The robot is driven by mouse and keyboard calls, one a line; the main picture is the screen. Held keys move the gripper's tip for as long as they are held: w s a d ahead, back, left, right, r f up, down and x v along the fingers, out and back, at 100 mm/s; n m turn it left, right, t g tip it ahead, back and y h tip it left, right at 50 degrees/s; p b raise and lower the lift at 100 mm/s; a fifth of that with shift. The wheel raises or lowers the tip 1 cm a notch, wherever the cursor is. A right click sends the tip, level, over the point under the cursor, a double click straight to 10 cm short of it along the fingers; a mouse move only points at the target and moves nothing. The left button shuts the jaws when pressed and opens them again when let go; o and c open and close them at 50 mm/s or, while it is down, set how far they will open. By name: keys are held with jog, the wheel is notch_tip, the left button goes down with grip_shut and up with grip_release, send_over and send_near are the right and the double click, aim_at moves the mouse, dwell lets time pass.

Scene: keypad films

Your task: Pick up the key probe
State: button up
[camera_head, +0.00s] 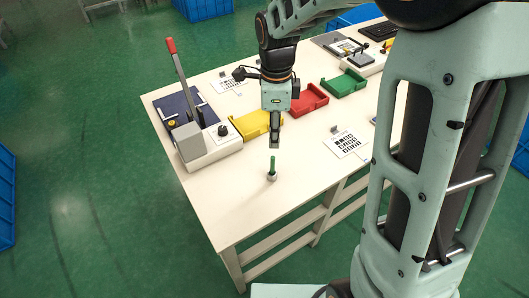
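The key probe (272,163) looks like a slim green stick standing upright in a small light round holder (271,176) on the white table. My gripper (274,146) points down just above the top of the green stick in the picture. Its fingers look narrow and close together, and I cannot tell if there is a gap between them. Nothing is seen held in it. The probe's lower end is hidden in the holder.
A press-like device with a red-tipped lever (175,55) stands at the left. Yellow (237,123), red (312,107) and green (345,84) trays line the table (237,205) behind. Printed sheets (345,142) lie right. The front table area is clear.

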aim_at(273, 157)
jog(key=f, duration=0.3)
jog(key=s+f, duration=0.1)
jog(key=f, duration=0.1)
jog(key=shift+a+f, duration=0.1)
jog(key=shift+f, duration=0.2)
jog(key=shift+w+f, duration=0.2)
jog(key=shift+f, duration=2.6)
grip_shut()
